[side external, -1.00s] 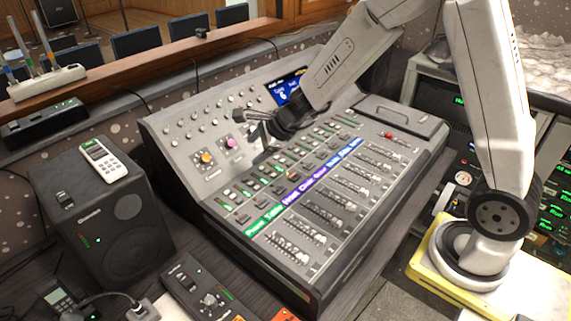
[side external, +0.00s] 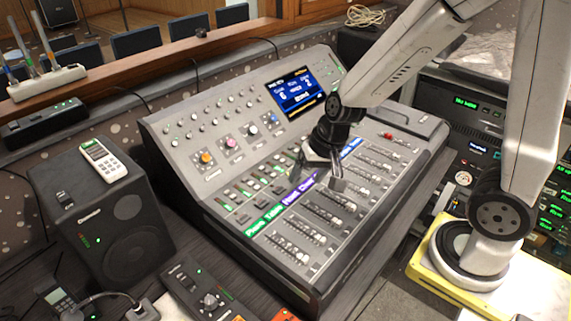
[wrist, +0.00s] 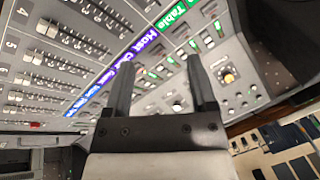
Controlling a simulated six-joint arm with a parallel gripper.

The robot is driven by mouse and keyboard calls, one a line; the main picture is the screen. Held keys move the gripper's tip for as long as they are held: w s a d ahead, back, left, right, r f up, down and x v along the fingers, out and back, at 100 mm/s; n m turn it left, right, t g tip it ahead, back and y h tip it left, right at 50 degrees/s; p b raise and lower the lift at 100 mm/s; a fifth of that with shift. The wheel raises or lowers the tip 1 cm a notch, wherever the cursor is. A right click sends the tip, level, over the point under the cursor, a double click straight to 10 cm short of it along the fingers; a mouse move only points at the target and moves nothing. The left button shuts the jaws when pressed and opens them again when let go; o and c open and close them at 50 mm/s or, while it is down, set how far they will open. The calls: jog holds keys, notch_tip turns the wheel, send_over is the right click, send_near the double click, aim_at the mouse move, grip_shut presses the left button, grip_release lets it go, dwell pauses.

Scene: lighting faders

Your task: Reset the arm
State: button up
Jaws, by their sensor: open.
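My gripper (side external: 318,180) hangs from my arm over the middle of the lighting console (side external: 165,140), pointing down above the coloured label strip. In the wrist view my gripper (wrist: 158,75) shows two dark fingers spread apart with nothing between them. The console's faders (side external: 325,215) run in rows on its front slope, and they also show in the wrist view (wrist: 60,75). The label strip reads green at one end (side external: 264,218) and purple and blue further on. Whether the fingertips touch the console cannot be told. The gripper hides some buttons and labels behind it.
The lit screen (side external: 296,92) stands at the console's back. A black speaker (side external: 105,215) with a white remote (side external: 103,160) on top stands left. A small control box (side external: 205,290) lies in front. Rack units (side external: 475,120) stand right. Space above the console is free.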

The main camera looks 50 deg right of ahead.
jog(key=shift+s+d+f+n+g+h, duration=0.15)
jog(key=shift+s+d+n+h, duration=0.2)
jog(key=shift+s+n, duration=0.6)
jog(key=shift+s+d+r+n+g+h, duration=0.1)
jog(key=shift+s+d+n+h, duration=0.25)
jog(key=shift+s+n, duration=0.65)
jog(key=shift+s+d+f+n+g+h, duration=0.15)
jog(key=shift+s+d+n, duration=0.4)
jog(key=shift+n, duration=0.7)
jog(key=shift+a+r, duration=0.1)
